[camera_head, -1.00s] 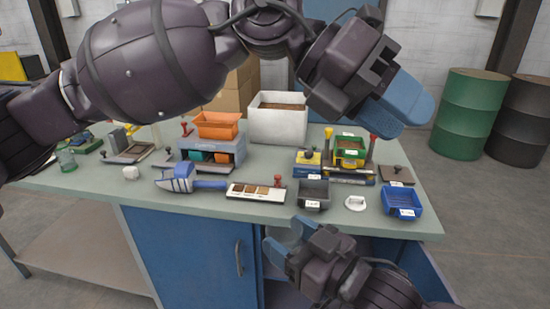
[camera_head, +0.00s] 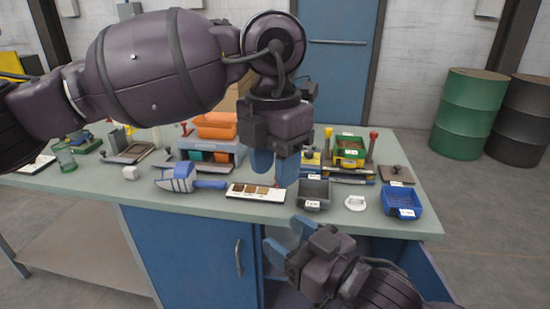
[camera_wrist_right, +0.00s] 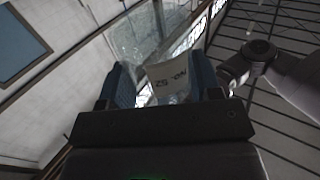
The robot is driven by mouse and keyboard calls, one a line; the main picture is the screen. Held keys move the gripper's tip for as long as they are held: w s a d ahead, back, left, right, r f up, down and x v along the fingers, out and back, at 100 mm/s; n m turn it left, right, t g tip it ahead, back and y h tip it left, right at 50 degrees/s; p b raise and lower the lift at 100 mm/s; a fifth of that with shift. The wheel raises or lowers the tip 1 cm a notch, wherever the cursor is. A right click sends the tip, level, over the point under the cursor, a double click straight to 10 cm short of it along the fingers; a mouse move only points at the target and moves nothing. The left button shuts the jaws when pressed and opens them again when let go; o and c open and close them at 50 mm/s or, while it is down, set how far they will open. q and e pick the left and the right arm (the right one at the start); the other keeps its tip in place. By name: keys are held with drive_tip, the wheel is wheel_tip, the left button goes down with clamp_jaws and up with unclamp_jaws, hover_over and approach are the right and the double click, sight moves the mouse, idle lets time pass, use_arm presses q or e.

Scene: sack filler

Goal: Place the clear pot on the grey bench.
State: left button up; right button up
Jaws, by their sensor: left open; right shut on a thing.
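The clear pot (camera_wrist_right: 172,78) is between the two blue fingers of my right gripper (camera_wrist_right: 162,85) in the right wrist view. It is see-through and carries a pale label with upside-down print. In the head view my right gripper (camera_head: 286,234) is in front of the grey bench (camera_head: 140,194), just below its front edge, and the pot is hard to make out there. My left gripper (camera_head: 275,168) hangs above the bench middle with its blue fingers apart and pointing down, empty. The grey bench top bears many small things.
A colour strip (camera_head: 256,194), a dark tray (camera_head: 313,193), a white lid-like piece (camera_head: 356,203) and a blue bin (camera_head: 402,201) line the front edge. Bare bench shows around the left front.

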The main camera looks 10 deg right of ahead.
sight(276, 223)
use_arm(q)
wheel_tip(276, 223, down, 11)
drive_tip(key=shift+s+d+f, duration=0.1)
drive_tip(key=shift+f, duration=0.05)
idle(0.4)
drive_tip(key=c, duration=0.7)
clamp_jaws()
use_arm(e)
drive_tip(key=o, duration=1)
